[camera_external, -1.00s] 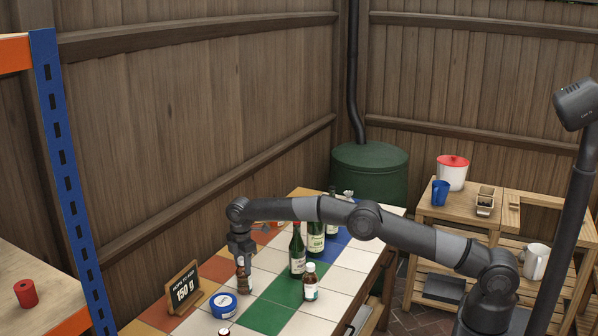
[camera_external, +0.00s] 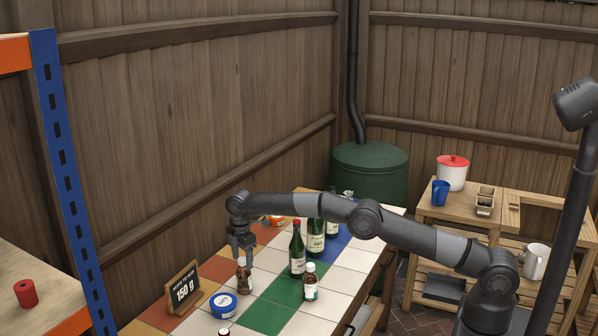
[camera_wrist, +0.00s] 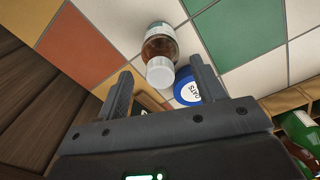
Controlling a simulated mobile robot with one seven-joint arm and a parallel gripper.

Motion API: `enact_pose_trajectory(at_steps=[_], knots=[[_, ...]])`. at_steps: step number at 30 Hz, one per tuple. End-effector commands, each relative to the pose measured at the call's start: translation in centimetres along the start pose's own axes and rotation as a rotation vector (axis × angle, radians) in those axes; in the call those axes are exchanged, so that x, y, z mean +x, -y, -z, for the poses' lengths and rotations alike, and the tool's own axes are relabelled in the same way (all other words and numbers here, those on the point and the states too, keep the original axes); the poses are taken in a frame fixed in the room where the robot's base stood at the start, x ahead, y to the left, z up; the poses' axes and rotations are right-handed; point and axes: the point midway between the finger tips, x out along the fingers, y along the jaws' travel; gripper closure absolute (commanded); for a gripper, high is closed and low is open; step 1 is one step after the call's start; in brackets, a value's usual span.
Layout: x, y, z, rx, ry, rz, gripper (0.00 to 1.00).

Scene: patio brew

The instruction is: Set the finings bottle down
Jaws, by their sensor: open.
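The finings bottle, a brown bottle (camera_external: 244,281) with a pale label, stands on the tiled table below my gripper (camera_external: 241,256). In the wrist view the bottle (camera_wrist: 160,42) shows its white cap between the spread fingers of my gripper (camera_wrist: 161,72), with a gap on both sides. My gripper is open, and its fingertips are near the top of the bottle. In the external view the fingers hide the bottle's top.
A blue-lidded tub (camera_external: 222,305) stands close by the bottle, with a chalkboard sign (camera_external: 184,287) to its left.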

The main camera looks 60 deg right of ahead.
Motion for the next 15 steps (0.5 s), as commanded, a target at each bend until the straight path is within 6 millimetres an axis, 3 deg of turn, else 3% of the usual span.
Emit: enact_pose_trajectory(at_steps=[3,15], knots=[[-2.5,-0.1,0.1,0.000,-0.002,-0.004,0.37],[-4.8,0.0,0.0,-0.001,-0.001,-0.001,0.37]])
